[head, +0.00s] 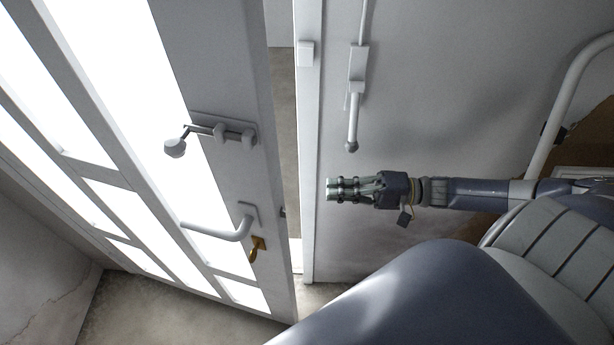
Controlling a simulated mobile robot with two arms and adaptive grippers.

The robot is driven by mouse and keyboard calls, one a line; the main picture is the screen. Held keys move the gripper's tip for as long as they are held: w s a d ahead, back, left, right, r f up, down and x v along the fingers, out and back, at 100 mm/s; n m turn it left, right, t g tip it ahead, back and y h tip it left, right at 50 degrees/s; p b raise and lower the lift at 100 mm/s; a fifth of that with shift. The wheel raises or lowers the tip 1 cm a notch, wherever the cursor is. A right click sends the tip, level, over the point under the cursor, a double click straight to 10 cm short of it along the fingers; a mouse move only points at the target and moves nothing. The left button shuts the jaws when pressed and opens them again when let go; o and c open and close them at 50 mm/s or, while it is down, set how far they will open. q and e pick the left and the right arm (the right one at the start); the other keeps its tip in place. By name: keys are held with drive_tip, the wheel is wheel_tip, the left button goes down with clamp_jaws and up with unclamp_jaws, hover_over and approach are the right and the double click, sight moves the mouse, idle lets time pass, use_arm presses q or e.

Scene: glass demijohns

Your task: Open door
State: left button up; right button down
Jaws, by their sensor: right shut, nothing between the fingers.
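The white door (235,85) with bright glass panes stands ajar at the left of the head view, with a gap between its edge and the frame (309,150). A white lever handle (215,231) sticks out from the door, and a brass key or lock piece (257,247) sits beside it. A slide bolt with a round knob (175,148) is mounted higher on the door. My right gripper (332,190) is shut and empty, in front of the wall just right of the door frame, apart from the door and handle. My left gripper is not in view.
A white pipe fitting (353,120) hangs on the wall above my right gripper. A curved white tube (560,100) stands at the right. The concrete floor (165,315) below the door looks clear. My own body fills the lower right.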

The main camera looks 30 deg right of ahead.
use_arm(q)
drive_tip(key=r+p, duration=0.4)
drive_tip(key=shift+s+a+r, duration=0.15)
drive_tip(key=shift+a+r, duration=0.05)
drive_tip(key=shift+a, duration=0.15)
use_arm(e)
drive_tip(key=w+a, duration=0.2)
drive_tip(key=a, duration=0.9)
drive_tip(key=shift+w+a, duration=0.35)
drive_tip(key=shift+r, duration=0.1)
